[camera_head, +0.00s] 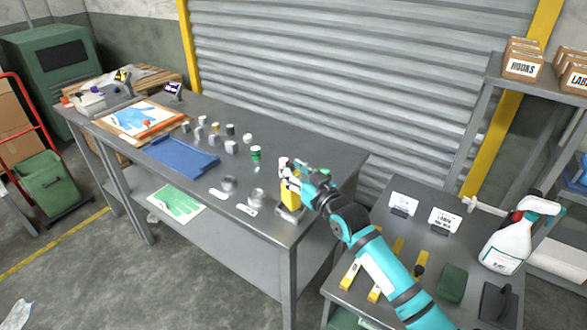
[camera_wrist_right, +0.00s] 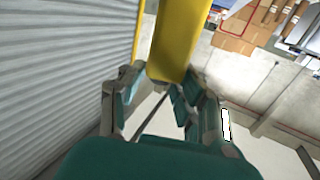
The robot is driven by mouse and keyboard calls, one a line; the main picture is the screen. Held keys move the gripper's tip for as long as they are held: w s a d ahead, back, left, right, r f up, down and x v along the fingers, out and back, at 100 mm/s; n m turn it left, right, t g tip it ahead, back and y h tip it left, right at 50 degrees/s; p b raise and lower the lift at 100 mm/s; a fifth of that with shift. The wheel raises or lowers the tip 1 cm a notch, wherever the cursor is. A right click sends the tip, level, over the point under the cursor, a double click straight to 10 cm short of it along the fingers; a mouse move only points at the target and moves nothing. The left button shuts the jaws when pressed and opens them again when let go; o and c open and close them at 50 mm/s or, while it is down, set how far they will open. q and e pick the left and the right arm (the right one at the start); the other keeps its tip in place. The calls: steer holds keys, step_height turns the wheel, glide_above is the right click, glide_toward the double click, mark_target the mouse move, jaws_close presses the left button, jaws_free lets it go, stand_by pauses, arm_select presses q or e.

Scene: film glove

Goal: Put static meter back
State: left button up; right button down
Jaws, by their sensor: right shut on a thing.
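The static meter (camera_head: 291,197) is a yellow, upright body at the near right corner of the long grey table. My right gripper (camera_head: 292,178) is shut on its upper part. In the right wrist view the yellow meter (camera_wrist_right: 174,42) stands between the two fingers (camera_wrist_right: 160,82). A small grey holder (camera_head: 290,214) is directly below the meter on the table. I cannot tell whether the meter rests in the holder or is just above it. The gripper hides part of the meter. My left gripper is not in view.
The long grey table (camera_head: 325,162) carries small jars, round metal dishes (camera_head: 257,194), a blue cloth (camera_head: 181,157) and an orange-edged board. A lower side table at right holds a spray bottle (camera_head: 508,245), cards (camera_head: 445,220), yellow strips and a green block (camera_head: 452,283).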

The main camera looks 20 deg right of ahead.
steer(key=shift+f, duration=0.15)
steer(key=c, duration=0.9)
jaws_free()
steer(key=shift+c, duration=0.2)
